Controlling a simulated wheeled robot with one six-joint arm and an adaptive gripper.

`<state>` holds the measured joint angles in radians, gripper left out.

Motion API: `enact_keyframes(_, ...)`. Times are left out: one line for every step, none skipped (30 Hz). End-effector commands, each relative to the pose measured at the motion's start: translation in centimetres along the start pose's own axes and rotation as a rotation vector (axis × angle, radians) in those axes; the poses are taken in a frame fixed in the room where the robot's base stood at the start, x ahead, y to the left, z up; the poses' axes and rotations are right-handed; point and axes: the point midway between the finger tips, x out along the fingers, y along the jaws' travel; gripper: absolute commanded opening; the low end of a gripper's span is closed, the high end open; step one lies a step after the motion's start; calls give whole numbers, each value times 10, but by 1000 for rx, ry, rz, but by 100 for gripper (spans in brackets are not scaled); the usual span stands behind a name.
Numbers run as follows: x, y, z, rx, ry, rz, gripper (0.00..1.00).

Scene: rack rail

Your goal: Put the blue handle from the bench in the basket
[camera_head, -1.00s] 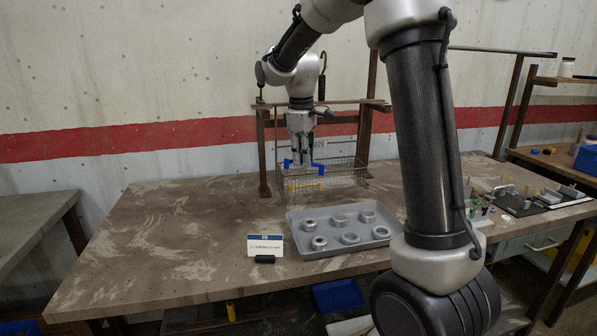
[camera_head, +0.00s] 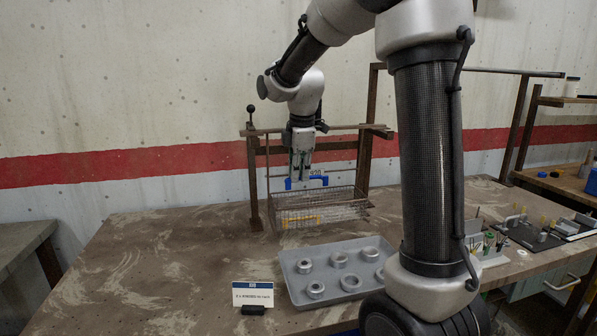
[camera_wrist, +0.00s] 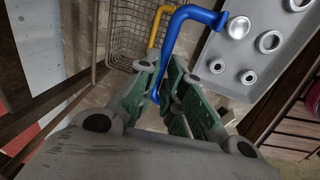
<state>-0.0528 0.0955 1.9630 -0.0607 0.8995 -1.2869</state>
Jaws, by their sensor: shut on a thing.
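My gripper (camera_head: 302,176) is shut on the blue handle (camera_head: 291,184) and holds it above the wire basket (camera_head: 345,208) at the back of the bench. In the wrist view the blue handle (camera_wrist: 205,15) is a bent bar running between my green-padded fingers (camera_wrist: 168,84), with one end towards the grey tray. The basket also shows in the wrist view (camera_wrist: 128,30), to the left of the blue handle. In the head view the handle is just above the basket's rim; its exact depth over the basket is hard to tell.
A yellow handle (camera_head: 303,219) is in the basket. A wooden frame (camera_head: 252,175) stands around the basket. A grey tray (camera_head: 290,262) with several metal rings lies in front, beside a small sign (camera_head: 252,294). Tools and small parts lie at the right. The left bench is mostly clear.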

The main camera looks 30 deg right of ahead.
Motion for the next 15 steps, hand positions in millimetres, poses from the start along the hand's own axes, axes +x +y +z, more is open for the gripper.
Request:
enact_keyframes(3,2,0,0,-1,-1,0)
enact_keyframes(4,4,0,0,-1,-1,0)
enact_keyframes(7,6,0,0,-1,-1,0)
enact_keyframes(9,8,0,1,-1,-1,0)
enact_keyframes(12,10,0,1,-1,-2,0)
enact_keyframes(15,12,0,1,-1,-1,0)
enact_keyframes(18,15,0,1,-1,-1,0)
enact_keyframes(20,17,0,1,-1,-2,0)
enact_keyframes(24,20,0,1,-1,-2,0)
enact_keyframes(26,22,0,1,-1,-2,0)
enact_keyframes(29,24,0,2,-1,-1,0)
enact_keyframes(32,27,0,2,-1,-2,0)
enact_keyframes(35,29,0,2,-1,-2,0)
enact_keyframes(37,31,0,2,-1,-1,0)
enact_keyframes(41,34,0,3,-1,-1,0)
